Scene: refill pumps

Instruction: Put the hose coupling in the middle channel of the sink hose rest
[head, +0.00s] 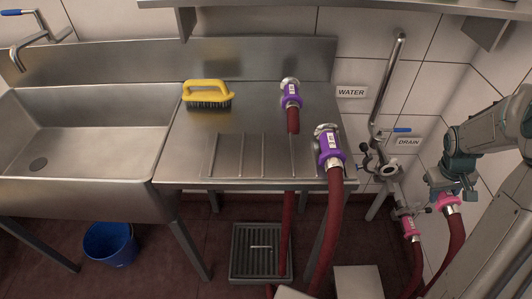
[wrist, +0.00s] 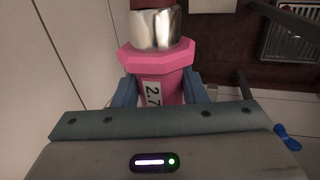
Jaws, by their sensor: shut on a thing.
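A pink hose coupling (wrist: 162,62) with a silver collar and a label reading "2.7" sits between the two blue fingers of my gripper (wrist: 160,92). My gripper is shut on it. In the head view the held coupling (head: 447,203) is at the far right, under my gripper (head: 452,193), with its dark red hose hanging down. The sink hose rest (head: 252,157), a steel surface with upright dividers, is to the left, well apart from my gripper. A purple coupling (head: 330,147) lies at its right end, its hose over the front edge. The middle of the rest looks empty.
Another purple coupling (head: 291,94) is behind the rest, near a yellow brush (head: 207,94). Between the counter and my gripper stand a steel pipe with a valve (head: 381,162) and another pink coupling (head: 409,227). A floor drain grate (head: 261,252) and blue bucket (head: 110,244) are below.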

